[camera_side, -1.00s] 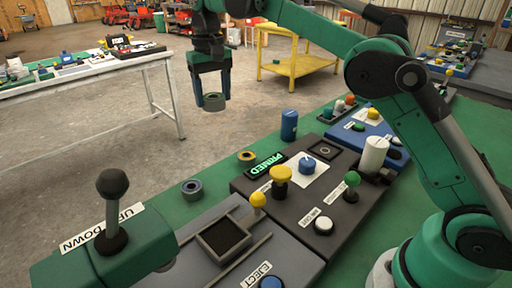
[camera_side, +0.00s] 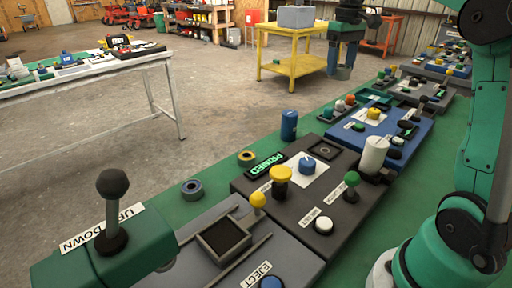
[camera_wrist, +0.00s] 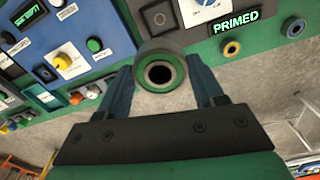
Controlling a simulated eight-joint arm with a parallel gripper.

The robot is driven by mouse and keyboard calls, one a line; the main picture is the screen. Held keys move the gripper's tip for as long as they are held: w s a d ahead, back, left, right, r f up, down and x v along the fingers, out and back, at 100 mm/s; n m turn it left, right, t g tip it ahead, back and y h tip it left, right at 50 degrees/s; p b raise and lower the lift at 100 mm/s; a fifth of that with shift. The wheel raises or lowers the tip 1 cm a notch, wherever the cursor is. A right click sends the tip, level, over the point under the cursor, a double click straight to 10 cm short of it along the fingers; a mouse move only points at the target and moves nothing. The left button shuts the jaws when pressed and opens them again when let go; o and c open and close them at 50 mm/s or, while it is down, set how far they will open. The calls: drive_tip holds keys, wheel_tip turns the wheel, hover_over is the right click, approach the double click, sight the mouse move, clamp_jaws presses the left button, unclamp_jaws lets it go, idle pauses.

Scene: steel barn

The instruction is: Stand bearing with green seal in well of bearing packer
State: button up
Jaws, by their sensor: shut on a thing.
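My gripper (camera_side: 345,52) is high at the back of the side view, shut on a grey bearing (camera_side: 341,73). In the wrist view, the bearing (camera_wrist: 159,72) sits between the fingertips with its green seal and dark bore facing the camera. The bearing packer appears to be the dark grey machine (camera_side: 252,187) with a lit PRIMED display (camera_side: 266,165). A square dark recess with a ring, probably the well (camera_side: 325,150), is at its back corner, and it also shows in the wrist view (camera_wrist: 157,16). My gripper is well away from it, with no contact.
A bearing with a yellow seal (camera_side: 246,158) and one with a blue seal (camera_side: 191,189) lie on the green bench.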

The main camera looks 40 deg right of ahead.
sight(325, 151)
wheel_tip(325, 151, down, 19)
drive_tip(key=shift+f, duration=0.15)
drive_tip(key=shift+f, duration=0.1)
idle(0.4)
drive_tip(key=o, duration=1.4)
wheel_tip(325, 151, up, 12)
drive_tip(key=s+a+f+t, duration=0.1)
drive_tip(key=a+t, duration=0.1)
drive_tip(key=a, duration=0.4)
drive_tip(key=s+a+n+t, duration=0.1)
drive_tip(key=s+a+t, duration=0.1)
drive_tip(key=a, duration=0.5)
drive_tip(key=s+a+f+n+t, duration=0.1)
drive_tip(key=a+t, duration=0.2)
drive_tip(key=a, duration=0.4)
drive_tip(key=shift+s+a+f, duration=0.25)
drive_tip(key=shift+s+f, duration=0.05)
drive_tip(key=shift+s, duration=0.1)
